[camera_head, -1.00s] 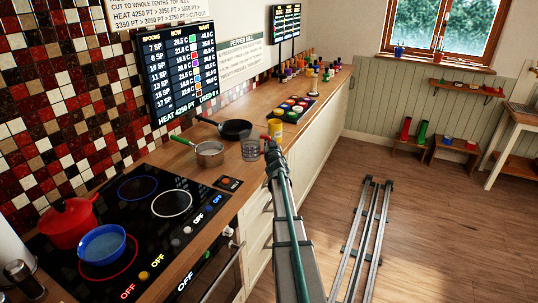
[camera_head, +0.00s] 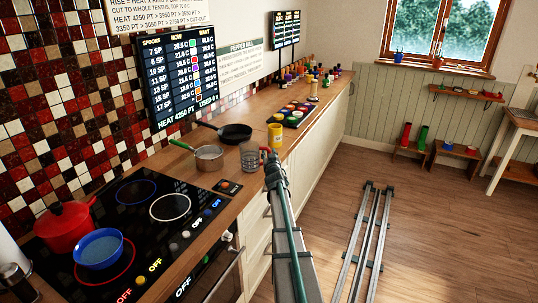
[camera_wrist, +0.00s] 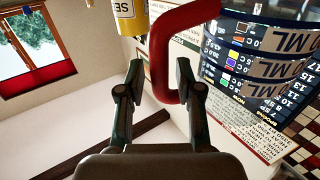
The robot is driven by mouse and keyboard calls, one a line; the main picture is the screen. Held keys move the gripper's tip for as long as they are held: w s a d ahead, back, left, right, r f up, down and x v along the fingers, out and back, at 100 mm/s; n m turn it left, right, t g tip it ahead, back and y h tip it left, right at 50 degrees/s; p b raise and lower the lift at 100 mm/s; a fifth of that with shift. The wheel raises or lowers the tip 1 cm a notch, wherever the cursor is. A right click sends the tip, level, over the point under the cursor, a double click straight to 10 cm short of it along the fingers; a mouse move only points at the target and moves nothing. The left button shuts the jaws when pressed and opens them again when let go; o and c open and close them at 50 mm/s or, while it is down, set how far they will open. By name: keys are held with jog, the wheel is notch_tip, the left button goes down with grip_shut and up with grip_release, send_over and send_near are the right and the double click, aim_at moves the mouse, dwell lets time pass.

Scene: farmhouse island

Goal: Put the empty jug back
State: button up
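The jug (camera_head: 251,156) is clear, with a red handle (camera_head: 268,150). In the head view it is at the counter's front edge, between the steel saucepan and the yellow container. It looks upright and empty; whether its base touches the counter is unclear. My gripper (camera_head: 272,160) is at its handle. In the wrist view the jug's marked wall (camera_wrist: 270,55) fills the upper right. The red handle (camera_wrist: 160,62) lies between the two fingers of my gripper (camera_wrist: 160,72), with a thin gap showing beside the left finger. The right finger hides part of the handle.
A steel saucepan (camera_head: 208,158) and black frying pan (camera_head: 235,132) stand behind the jug. A yellow container (camera_head: 275,134) and a tray of coloured pots (camera_head: 290,113) are farther along. The hob (camera_head: 135,220) holds a red pot (camera_head: 65,228) and blue pan (camera_head: 98,248).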

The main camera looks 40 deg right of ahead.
jog(key=shift+r, duration=0.1)
jog(key=shift+r, duration=0.15)
jog(key=b+v, duration=0.1)
jog(key=v, duration=1.1)
